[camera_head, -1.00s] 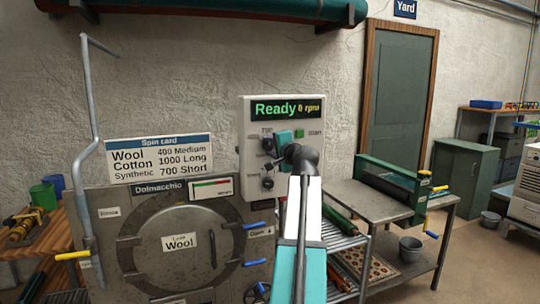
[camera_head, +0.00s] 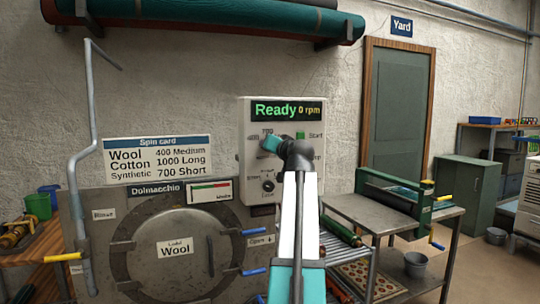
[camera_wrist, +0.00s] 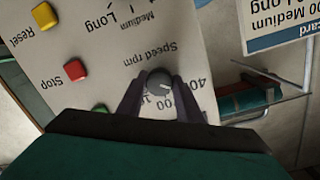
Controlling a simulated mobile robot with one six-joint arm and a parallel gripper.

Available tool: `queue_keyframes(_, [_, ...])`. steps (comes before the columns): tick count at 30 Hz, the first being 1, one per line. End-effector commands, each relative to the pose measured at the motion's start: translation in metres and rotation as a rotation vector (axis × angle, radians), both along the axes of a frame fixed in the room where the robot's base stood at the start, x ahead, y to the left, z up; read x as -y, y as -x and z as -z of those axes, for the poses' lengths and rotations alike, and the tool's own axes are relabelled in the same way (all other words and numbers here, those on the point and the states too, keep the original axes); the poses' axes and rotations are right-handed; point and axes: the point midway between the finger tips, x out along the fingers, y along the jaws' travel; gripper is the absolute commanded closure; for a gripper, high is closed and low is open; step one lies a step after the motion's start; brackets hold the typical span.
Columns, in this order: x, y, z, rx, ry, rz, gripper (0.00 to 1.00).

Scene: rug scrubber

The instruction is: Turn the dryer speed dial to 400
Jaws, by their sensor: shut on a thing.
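The speed dial (camera_wrist: 159,82) is a round grey knob with a pale pointer mark, on the pale control panel (camera_head: 245,180). In the wrist view it sits between the two dark fingers of my gripper (camera_wrist: 160,97), which is shut on it. The "Speed rpm" label and the 400 and 700 marks show upside down around it; the exact pointer setting is hard to tell. In the head view my gripper (camera_head: 268,145) covers the dial, with 400 and 700 visible above and left.
A second dial (camera_head: 268,186) sits lower on the panel. A green Start button (camera_head: 300,135) is to the right; the wrist view shows a red Stop button (camera_wrist: 75,70) and a yellow Reset button (camera_wrist: 44,16). The spin card (camera_head: 158,158) hangs at left.

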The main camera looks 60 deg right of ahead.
Motion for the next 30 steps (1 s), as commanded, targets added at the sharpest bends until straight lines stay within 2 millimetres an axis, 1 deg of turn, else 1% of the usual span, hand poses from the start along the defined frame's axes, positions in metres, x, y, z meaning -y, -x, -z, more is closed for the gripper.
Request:
queue_keyframes(1, [-0.0002,-0.0005,0.0057,-0.022,0.020,-0.002,0.90])
queue_keyframes(9, [-0.0004,-0.0002,0.0042,-0.081,0.098,-0.002,0.90])
queue_keyframes(23, [-0.0004,0.0001,0.0032,-0.090,0.111,-0.002,0.90])
queue_keyframes(24, [-0.0004,0.0000,0.0032,-0.090,0.111,-0.002,0.63])
queue_keyframes(26, [-0.0003,0.0001,0.0030,-0.089,0.111,-0.001,0.53])
queue_keyframes(27, [-0.0002,0.0001,0.0027,-0.089,0.111,-0.001,0.49])
queue_keyframes(30, [-0.0002,0.0002,0.0020,-0.087,0.112,0.000,0.49])
